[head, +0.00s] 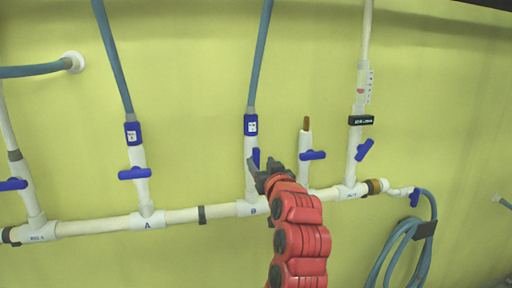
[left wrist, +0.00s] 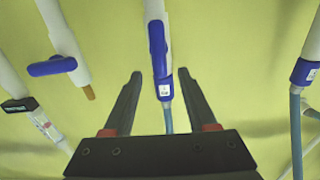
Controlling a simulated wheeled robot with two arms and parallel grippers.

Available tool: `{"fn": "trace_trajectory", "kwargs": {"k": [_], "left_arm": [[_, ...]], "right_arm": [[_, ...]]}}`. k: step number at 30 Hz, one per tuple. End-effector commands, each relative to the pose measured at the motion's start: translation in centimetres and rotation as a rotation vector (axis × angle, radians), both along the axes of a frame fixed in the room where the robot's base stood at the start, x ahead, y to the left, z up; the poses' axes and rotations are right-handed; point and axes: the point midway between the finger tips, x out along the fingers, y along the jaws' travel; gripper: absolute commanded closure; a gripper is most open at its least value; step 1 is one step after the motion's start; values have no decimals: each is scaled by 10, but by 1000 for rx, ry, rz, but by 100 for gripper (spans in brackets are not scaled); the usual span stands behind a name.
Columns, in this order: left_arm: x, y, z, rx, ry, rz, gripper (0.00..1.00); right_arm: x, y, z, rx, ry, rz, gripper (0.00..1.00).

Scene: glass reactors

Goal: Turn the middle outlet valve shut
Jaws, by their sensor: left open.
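The middle outlet valve on the white riser marked B has a blue handle (head: 256,157) that stands in line with its pipe. It also shows in the left wrist view as a long blue handle (left wrist: 157,48) along the white pipe. My left gripper (head: 263,168) is open, in front of the riser at the handle's lower end, and hides part of the pipe. In the left wrist view its fingertips (left wrist: 159,74) lie on either side of the pipe line, with the handle between and beyond them. I cannot tell whether they touch it. My right gripper is not in view.
The riser marked A has a crosswise blue handle (head: 135,173). A white manifold (head: 181,216) runs below. A coiled hose (head: 405,250) hangs lower right.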

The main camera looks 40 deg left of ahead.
Motion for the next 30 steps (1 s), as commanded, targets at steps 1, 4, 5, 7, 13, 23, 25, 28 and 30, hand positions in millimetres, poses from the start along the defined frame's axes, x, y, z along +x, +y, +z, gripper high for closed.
{"fn": "trace_trajectory", "kwargs": {"k": [1, 4, 5, 7, 13, 23, 25, 28, 30], "left_arm": [[7, 11, 4, -2, 5, 4, 43], [20, 25, 3, -3, 6, 3, 43], [23, 29, 3, -2, 5, 2, 43], [30, 36, 4, 0, 1, 1, 43], [40, 47, 1, 1, 1, 0, 43], [41, 48, 0, 1, -1, -1, 52], [41, 48, 0, 1, -1, -1, 64], [41, 48, 0, 1, -1, -1, 82], [41, 48, 0, 1, -1, -1, 95]], "right_arm": [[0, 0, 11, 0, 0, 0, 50], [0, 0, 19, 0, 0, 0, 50], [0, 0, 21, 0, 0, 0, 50], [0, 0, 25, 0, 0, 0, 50], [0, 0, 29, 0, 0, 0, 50], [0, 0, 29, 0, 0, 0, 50], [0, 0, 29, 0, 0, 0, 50], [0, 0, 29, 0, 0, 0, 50], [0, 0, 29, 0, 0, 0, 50]]}}
